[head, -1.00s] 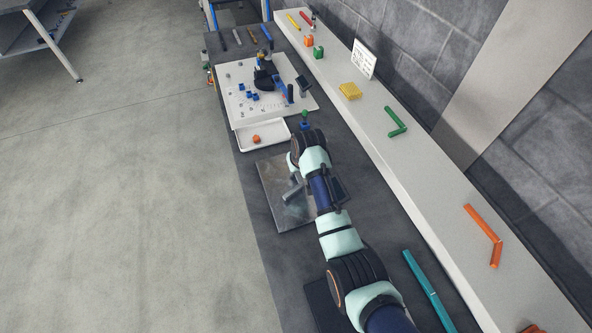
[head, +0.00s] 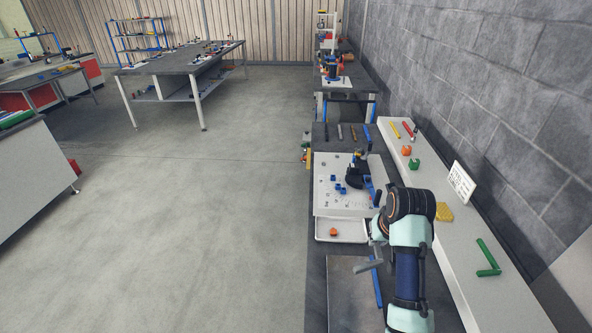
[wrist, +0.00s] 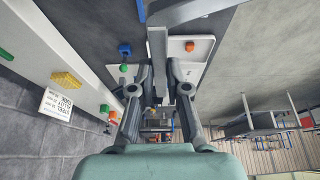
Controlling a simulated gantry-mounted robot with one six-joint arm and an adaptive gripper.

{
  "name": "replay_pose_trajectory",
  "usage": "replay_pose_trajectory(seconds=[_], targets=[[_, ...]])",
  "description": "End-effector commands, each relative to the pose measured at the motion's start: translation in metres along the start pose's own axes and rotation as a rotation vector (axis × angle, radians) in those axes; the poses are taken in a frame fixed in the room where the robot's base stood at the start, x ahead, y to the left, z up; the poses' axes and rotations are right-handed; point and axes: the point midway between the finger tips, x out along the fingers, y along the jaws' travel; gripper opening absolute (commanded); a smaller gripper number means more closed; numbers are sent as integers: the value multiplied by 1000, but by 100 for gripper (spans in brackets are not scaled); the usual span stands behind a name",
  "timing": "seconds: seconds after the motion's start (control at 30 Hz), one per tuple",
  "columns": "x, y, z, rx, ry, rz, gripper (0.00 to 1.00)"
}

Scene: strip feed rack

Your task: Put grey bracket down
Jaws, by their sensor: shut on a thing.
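The grey bracket (head: 368,266) is held in my gripper (head: 378,240), up off the bench near the far edge of a flat metal plate (head: 345,292). In the wrist view the bracket (wrist: 157,42) runs up from between the two fingers of my gripper (wrist: 160,82), which are shut on it. Part of the bracket is hidden by the fingers. The picture does not show clearly how high it hangs above the plate.
A white tray (head: 352,238) with an orange piece (head: 333,232) lies beyond the plate, before a white board (head: 335,205) with blue parts. At right a long pale shelf (head: 455,245) carries a yellow block (head: 444,212), a green bracket (head: 489,258) and a sign (head: 461,182).

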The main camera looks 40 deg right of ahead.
Motion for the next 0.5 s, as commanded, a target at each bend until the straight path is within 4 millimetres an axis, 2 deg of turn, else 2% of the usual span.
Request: replay_pose_trajectory(seconds=[0.27, 0.37, 0.47, 0.5], targets=[[0, -3, 0, -4, 1, -2, 0], [4, -23, 3, -31, 0, -13, 0], [9, -60, 10, -81, 0, -34, 0], [12, -79, 15, -108, 0, -45, 0]])
